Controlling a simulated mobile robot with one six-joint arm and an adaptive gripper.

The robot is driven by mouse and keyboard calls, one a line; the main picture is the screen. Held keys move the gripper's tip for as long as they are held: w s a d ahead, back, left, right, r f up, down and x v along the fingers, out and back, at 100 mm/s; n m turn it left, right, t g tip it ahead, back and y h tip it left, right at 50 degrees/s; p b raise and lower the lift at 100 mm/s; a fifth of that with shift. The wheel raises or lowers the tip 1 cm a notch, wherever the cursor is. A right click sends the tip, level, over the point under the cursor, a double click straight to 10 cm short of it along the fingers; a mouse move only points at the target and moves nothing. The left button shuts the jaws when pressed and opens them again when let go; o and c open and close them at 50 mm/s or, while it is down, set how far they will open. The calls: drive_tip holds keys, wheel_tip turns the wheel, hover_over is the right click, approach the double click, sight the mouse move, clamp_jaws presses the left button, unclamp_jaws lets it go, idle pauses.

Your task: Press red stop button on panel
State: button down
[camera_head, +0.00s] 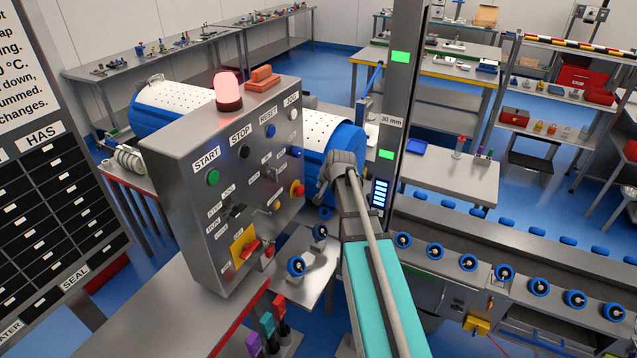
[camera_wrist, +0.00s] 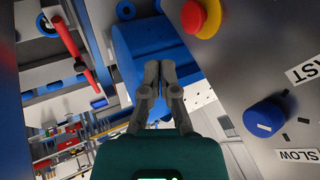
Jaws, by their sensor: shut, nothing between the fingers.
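The grey control panel (camera_head: 185,150) stands left of my arm in the head view. A red mushroom button on a yellow base (camera_head: 297,189) sits near its right edge; it also shows at the top of the wrist view (camera_wrist: 193,16). The button under the STOP label (camera_head: 244,152) looks dark. My gripper (camera_head: 322,192) is just right of the panel, apart from the red button. In the wrist view its fingers (camera_wrist: 160,68) are together and empty, below and left of the red button. Their contact with anything is not visible.
A blue knob (camera_wrist: 265,117) lies between FAST and SLOW labels. Green START (camera_head: 213,177), blue RESET (camera_head: 271,131) and white JOG (camera_head: 293,115) buttons share the panel. A red lamp (camera_head: 228,88) tops it. A blue drum (camera_head: 340,140) and a grey post (camera_head: 401,90) stand behind.

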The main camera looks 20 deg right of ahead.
drive_tip(key=shift+p+v, duration=0.55)
drive_tip(key=shift+v, duration=0.5)
drive_tip(key=s+a+f+n+g+b, duration=0.3)
drive_tip(key=s+a, duration=0.5)
drive_tip(key=s, duration=0.3)
drive_tip(key=s+a+f+n+g+b, duration=0.4)
drive_tip(key=s+a+f+b, duration=0.2)
drive_tip(key=s+a+f, duration=0.2)
drive_tip(key=s+f, duration=0.2)
drive_tip(key=s, duration=0.1)
drive_tip(key=shift+s+n+h+b, duration=0.35)
drive_tip(key=shift+n+h, duration=0.05)
drive_tip(key=shift+d, duration=0.1)
